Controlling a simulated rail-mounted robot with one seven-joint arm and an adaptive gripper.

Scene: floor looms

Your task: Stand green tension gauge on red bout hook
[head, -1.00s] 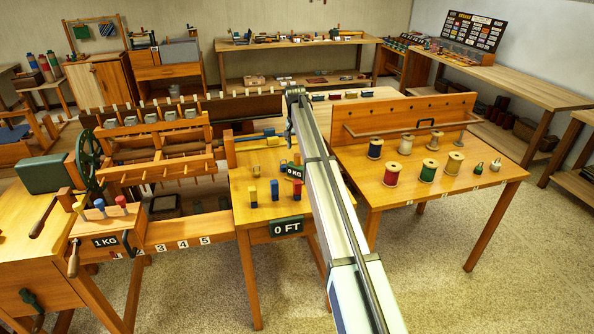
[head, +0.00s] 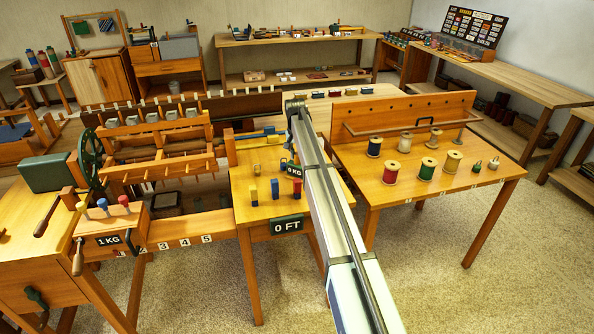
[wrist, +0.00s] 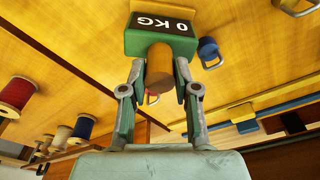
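The green tension gauge has a black 0 KG label (head: 294,171). In the wrist view its green body (wrist: 128,42) lies at top centre, with a round wooden stem (wrist: 160,68) toward me. My gripper (wrist: 160,75) has its fingers on both sides of that stem and appears shut on it. In the head view my arm partly hides the gauge. The red bout hook (head: 297,188) stands just below the gauge in the head view. Blue (head: 274,188) and yellow (head: 253,190) hooks stand to its left. Whether gauge and red hook touch cannot be told.
Two small yellowish pieces (head: 273,167) stand behind the hooks. A 1 KG box (head: 110,240) with coloured pegs is at left, beside the loom (head: 155,150). Thread spools (head: 428,168) stand on the right table (head: 455,195). A 0 FT sign (head: 287,225) is on the front edge.

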